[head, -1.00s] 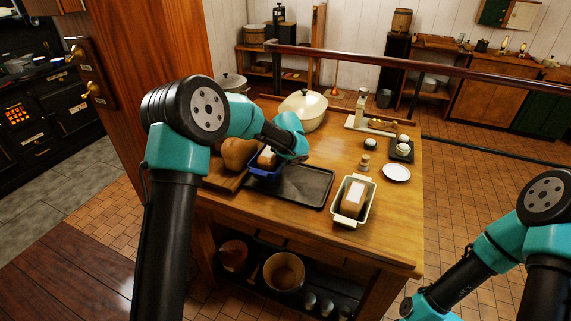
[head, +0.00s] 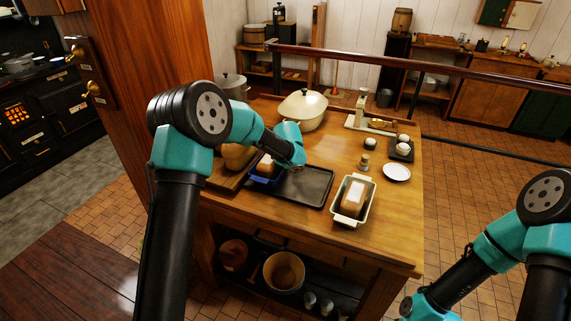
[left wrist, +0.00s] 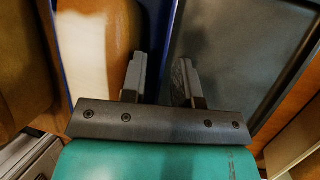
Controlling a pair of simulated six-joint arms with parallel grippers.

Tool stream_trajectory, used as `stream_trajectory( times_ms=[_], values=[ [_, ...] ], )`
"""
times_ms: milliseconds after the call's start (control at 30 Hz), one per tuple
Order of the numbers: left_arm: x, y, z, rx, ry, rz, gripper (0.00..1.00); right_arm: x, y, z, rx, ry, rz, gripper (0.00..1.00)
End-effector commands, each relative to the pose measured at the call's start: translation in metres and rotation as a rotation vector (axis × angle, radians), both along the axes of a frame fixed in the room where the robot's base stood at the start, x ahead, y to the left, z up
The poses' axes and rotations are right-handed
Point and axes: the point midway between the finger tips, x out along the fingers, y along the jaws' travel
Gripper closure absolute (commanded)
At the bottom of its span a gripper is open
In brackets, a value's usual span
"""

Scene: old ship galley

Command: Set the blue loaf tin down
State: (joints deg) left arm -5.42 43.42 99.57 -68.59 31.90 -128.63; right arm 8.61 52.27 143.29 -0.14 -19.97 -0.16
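The blue loaf tin (head: 262,181) holds a brown loaf with a white top. It is at the left end of the dark baking tray (head: 318,185) on the wooden table; my left arm partly covers it. In the left wrist view its blue wall (left wrist: 66,50) runs left of the loaf (left wrist: 100,45). My left gripper (left wrist: 160,62) is at the tin's right side, with its fingers apart and a gap between them. Whether the tin's base touches the surface is hidden. My right gripper is out of the picture.
A cream loaf tin (head: 367,211) with a loaf stands right of the tray. A board (head: 222,178) with a large loaf lies at the left. A cream lidded pot (head: 302,110) stands behind. A white plate (head: 397,172) and small jar (head: 364,162) are to the right.

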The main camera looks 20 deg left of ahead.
Motion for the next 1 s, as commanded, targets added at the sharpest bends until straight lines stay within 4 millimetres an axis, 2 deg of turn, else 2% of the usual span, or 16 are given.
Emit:
stream_trajectory(
  times_ms=[200, 367, 467, 800, 1000],
  values=[
    [0.0, 0.0, 0.002, 0.0, -0.001, 0.0, 0.72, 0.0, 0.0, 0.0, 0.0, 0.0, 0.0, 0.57],
    [-0.003, -0.002, 0.012, -0.001, -0.003, 0.0, 0.72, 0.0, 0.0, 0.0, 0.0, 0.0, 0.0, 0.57],
    [-0.009, -0.004, 0.023, 0.001, -0.002, -0.001, 0.72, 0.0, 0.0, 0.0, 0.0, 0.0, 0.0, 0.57],
    [-0.034, -0.014, 0.081, 0.0, -0.003, -0.001, 0.72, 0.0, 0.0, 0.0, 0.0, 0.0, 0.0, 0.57],
    [-0.045, -0.018, 0.105, 0.0, -0.002, 0.0, 0.72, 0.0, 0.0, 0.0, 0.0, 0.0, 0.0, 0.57]
  ],
)
